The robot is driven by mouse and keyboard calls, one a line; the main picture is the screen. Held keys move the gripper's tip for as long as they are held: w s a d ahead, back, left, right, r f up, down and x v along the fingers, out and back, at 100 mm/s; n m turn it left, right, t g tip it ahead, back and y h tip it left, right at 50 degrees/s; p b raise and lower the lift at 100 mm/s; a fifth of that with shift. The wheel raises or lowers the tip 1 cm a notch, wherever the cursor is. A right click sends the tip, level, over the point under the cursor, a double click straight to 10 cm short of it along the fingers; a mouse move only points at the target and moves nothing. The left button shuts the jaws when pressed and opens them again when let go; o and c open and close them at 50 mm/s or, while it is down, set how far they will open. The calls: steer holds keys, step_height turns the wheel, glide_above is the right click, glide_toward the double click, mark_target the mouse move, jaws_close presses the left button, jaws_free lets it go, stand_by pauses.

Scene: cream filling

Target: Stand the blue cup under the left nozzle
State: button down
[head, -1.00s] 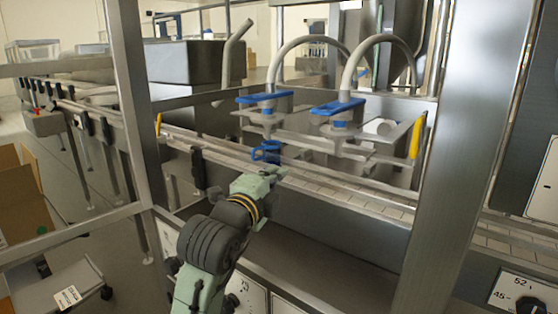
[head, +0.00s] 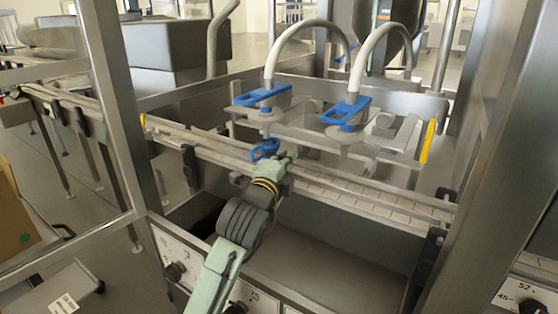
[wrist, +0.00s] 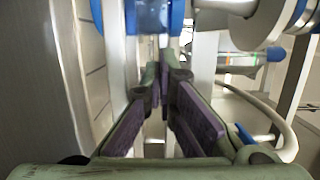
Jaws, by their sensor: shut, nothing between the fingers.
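The blue cup (head: 263,150) is at the conveyor below the left nozzle (head: 266,126) in the head view. It looks upright, but my gripper and wrist partly hide its lower right side. My gripper (head: 283,160) is just in front and to the right of the cup. In the wrist view my gripper (wrist: 165,75) shows two fingers with purple pads, closing together with nothing held. Blue patches lie beyond the fingertips there; I cannot tell whether they are the cup or nozzle parts. The right nozzle (head: 345,140) hangs to the right, with nothing seen under it.
The conveyor (head: 340,190) runs across behind a front rail. Upright steel posts stand left (head: 118,110) and right (head: 480,150) of the opening. A yellow handle (head: 427,141) is at the right. The conveyor right of my gripper is clear.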

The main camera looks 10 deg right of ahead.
steer(key=shift+x, duration=0.95)
steer(key=shift+a, duration=0.1)
steer(key=shift+w+a+f+b, duration=0.15)
steer(key=shift+w+a+b, duration=0.05)
steer(key=shift+a+b, duration=0.5)
steer(key=shift+a, duration=0.2)
steer(key=shift+r, duration=0.2)
steer(key=shift+s, duration=0.1)
